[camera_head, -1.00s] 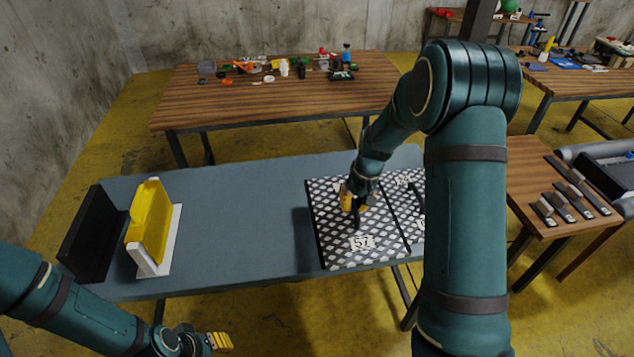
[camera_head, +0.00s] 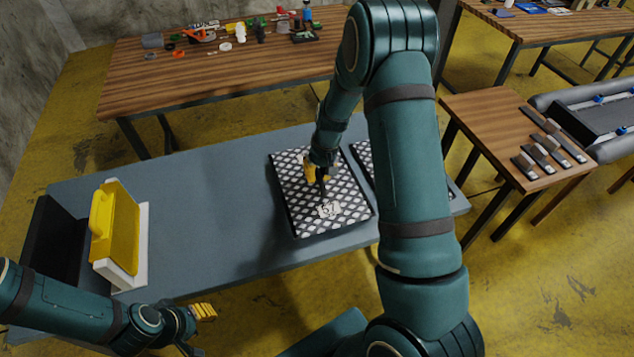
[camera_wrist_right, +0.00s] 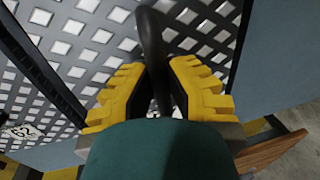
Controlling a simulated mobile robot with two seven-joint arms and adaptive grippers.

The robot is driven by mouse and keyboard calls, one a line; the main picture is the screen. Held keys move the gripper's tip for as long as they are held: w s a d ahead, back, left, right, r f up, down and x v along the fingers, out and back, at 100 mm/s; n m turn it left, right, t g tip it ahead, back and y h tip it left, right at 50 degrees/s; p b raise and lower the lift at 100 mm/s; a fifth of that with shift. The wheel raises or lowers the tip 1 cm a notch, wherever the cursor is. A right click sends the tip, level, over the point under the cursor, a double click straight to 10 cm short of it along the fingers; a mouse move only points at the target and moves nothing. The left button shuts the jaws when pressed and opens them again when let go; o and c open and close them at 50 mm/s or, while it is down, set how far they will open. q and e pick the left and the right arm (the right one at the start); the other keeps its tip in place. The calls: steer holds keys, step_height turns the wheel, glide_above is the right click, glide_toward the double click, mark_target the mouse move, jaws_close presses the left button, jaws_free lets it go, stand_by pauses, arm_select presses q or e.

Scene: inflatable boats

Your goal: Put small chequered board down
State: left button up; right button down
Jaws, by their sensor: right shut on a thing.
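The small chequered board (camera_head: 290,195), black and white with a "57" label, is over the right half of the grey table in the head view. My right gripper (camera_head: 319,176) is at its middle. In the wrist view, the yellow fingers of my right gripper (camera_wrist_right: 158,95) are shut on the board's black handle (camera_wrist_right: 153,50), with the chequered surface (camera_wrist_right: 200,25) behind them. I cannot tell whether the board touches the table. My left gripper (camera_head: 205,312) is low at the left, away from the board; its jaw opening is unclear.
A second chequered board (camera_head: 361,152) lies close on the right, mostly hidden by my right arm. A yellow piece in a white holder (camera_head: 140,245) and a black panel (camera_head: 45,235) stand at the left. The middle of the grey table (camera_head: 200,200) is clear.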

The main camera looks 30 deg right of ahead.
step_height(320, 180, down, 4)
steer(key=shift+r+b, duration=0.2)
steer(key=shift+b, duration=0.1)
steer(key=c, duration=1.1)
jaws_free()
steer(key=shift+r, duration=0.1)
step_height(320, 180, up, 12)
steer(key=d+p, duration=0.2)
steer(key=shift+s, duration=0.25)
steer(key=shift+d+f, duration=0.1)
steer(key=shift+f, duration=0.1)
